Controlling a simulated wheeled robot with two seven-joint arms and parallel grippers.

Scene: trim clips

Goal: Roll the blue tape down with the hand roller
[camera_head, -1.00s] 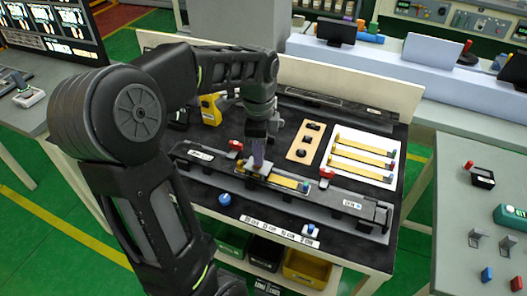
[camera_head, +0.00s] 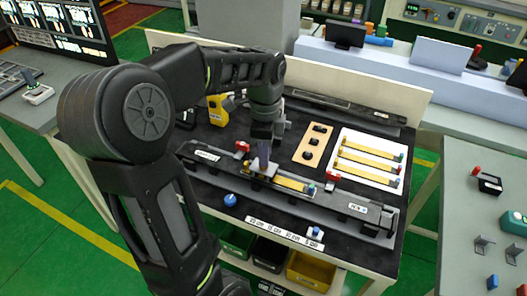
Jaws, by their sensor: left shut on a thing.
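My left gripper (camera_head: 263,164) is shut, fingers down, at the left part of a yellow strip (camera_head: 290,183) on the long dark fixture (camera_head: 358,207). It seems to be shut on the hand roller, but the held thing is mostly hidden by the fingers. The strip has a small blue end (camera_head: 311,190), perhaps the blue tape; I cannot tell whether tape runs under the fingers. A red clamp (camera_head: 243,147) stands at the strip's left and another red clamp (camera_head: 332,177) near its right end. My right gripper is not in view.
A white board (camera_head: 348,181) with several yellow strips and an orange plate (camera_head: 313,144) lie behind the fixture. A yellow tool (camera_head: 217,112) stands back left. Bins (camera_head: 307,268) are below.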

